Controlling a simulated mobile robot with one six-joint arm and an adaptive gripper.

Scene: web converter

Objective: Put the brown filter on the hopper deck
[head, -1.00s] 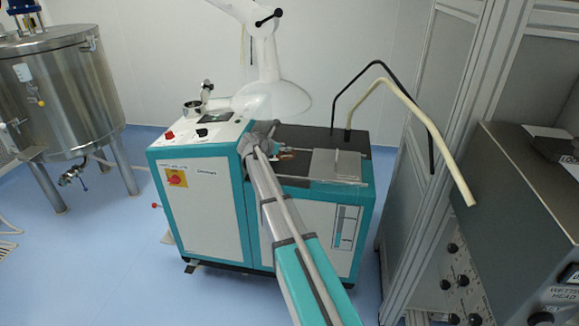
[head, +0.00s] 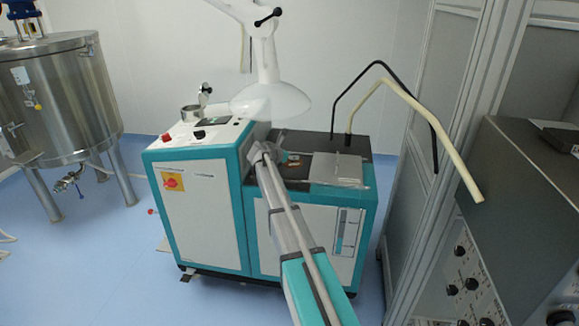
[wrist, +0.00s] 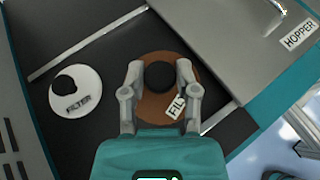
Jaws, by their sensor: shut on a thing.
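The brown filter (wrist: 152,106), a round disc with a black knob and a white label, lies between my gripper's fingers in the wrist view. My gripper (wrist: 160,75) is shut on its black knob, one finger on each side. I cannot tell whether the disc touches the dark surface below. The hopper deck (wrist: 215,30) is the grey plate at the upper right, beside a HOPPER label (wrist: 299,34). The plate also shows in the head view (head: 337,169), right of my gripper (head: 272,150), whose fingers are too small to make out there.
A white filter (wrist: 88,82) with a black knob lies on the dark top (wrist: 105,55), left of my gripper. A white lamp-like hood (head: 270,102) hangs close behind my arm's end. Bent black and cream rods (head: 432,125) rise at the right. A steel tank (head: 65,100) stands left.

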